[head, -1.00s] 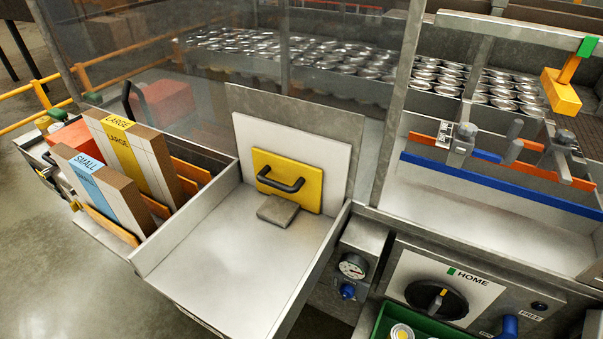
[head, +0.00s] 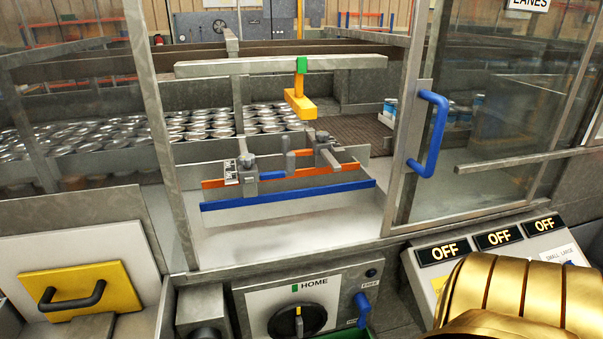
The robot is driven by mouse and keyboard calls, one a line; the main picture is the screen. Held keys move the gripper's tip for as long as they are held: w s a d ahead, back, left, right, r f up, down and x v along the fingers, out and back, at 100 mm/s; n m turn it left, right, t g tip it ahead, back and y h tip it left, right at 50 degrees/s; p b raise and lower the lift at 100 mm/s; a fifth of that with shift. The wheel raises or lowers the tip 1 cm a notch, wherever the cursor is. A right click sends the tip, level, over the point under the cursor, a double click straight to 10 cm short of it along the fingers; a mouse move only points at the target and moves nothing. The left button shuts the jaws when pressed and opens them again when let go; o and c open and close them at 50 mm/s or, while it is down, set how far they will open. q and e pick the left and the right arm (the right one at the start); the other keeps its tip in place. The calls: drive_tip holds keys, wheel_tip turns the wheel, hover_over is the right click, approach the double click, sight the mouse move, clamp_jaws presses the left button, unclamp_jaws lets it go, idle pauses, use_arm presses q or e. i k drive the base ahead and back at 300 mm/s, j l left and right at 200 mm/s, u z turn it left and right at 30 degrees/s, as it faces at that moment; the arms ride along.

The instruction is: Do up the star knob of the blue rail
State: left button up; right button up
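The blue rail (head: 300,194) runs across the opening in the guard, in front of an orange rail (head: 340,170). A grey clamp block with a knob (head: 247,165) stands at the rails' left part, beside a small black-and-white scale. A second grey clamp with a knob (head: 322,142) stands further right. A grey upright handle (head: 291,163) shows between them. I cannot tell whether either knob is tight. A gold segmented part of my own arm fills the lower right. Neither gripper is in view.
A blue door handle (head: 430,133) is on the glazed door at the right. An orange block (head: 300,104) hangs from a grey crossbar (head: 280,66) above the rails. Many cans (head: 190,128) stand behind. Below are a HOME dial (head: 298,320) and OFF panels (head: 497,238). A yellow plate (head: 80,288) is at left.

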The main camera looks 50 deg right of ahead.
sight(246, 160)
drive_tip(key=z, duration=1.55)
